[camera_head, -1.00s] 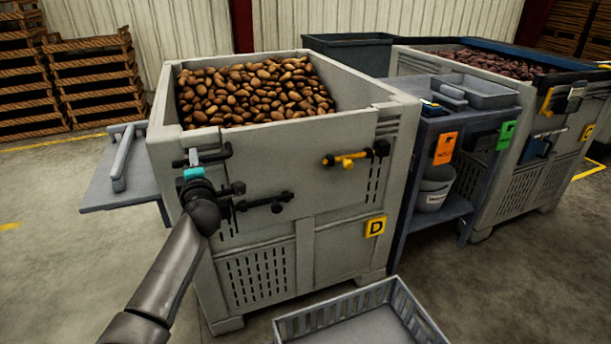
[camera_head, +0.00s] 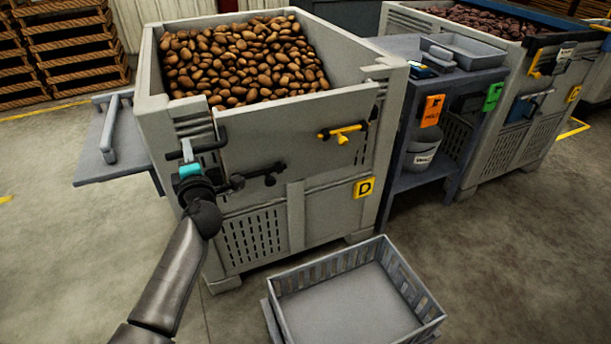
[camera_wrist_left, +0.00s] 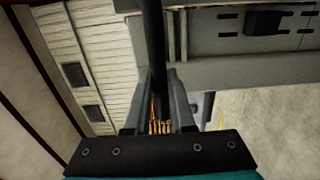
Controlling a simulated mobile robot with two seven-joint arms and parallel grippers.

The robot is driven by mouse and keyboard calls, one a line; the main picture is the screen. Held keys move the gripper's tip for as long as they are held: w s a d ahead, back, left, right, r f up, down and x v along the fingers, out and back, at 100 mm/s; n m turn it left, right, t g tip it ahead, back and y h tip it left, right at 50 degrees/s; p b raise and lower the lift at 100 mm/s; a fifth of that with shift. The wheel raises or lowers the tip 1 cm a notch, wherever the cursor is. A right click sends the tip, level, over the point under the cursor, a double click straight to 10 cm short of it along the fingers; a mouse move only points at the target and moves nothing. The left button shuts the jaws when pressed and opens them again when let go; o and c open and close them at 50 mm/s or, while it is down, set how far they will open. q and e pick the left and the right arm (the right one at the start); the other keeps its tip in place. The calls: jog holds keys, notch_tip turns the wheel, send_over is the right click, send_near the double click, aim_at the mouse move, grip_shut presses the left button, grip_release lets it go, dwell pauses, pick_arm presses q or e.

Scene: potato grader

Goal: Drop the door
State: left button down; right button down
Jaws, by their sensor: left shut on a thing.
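The door (camera_head: 290,150) is the grey upper front panel of the large grey bin (camera_head: 150,90) marked D, and it stands upright and closed. A yellow-handled latch (camera_head: 341,132) sits at its upper right, and a black latch fitting (camera_head: 258,177) lies at its left. My left gripper (camera_head: 187,150) is at the bin's front left, shut on a dark latch handle (camera_head: 208,144). In the left wrist view the dark bar (camera_wrist_left: 153,50) passes between the gripper fingers (camera_wrist_left: 157,115). The exact grip is partly hidden. My right gripper is not in view.
Brown potatoes (camera_head: 240,60) fill the bin. An empty grey crate (camera_head: 285,318) sits on the floor in front. A grey side shelf (camera_head: 90,165) juts out left. A cart (camera_head: 395,150) with a bucket (camera_head: 422,158) and another bin (camera_head: 510,150) stand right.

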pick_arm(q)
jog(key=s+d+f, duration=0.2)
jog(key=s+f, duration=0.1)
jog(key=s, duration=0.2)
jog(key=shift+s+d+f, duration=0.25)
jog(key=shift+d, duration=0.05)
dwell(0.4)
jog(key=shift+c, duration=1)
grip_release()
jog(key=shift+w+r, duration=0.15)
jog(key=shift+r, duration=0.05)
jog(key=shift+a+r+p, duration=0.1)
jog(key=shift+a+p, duration=0.05)
jog(key=shift+p, duration=0.15)
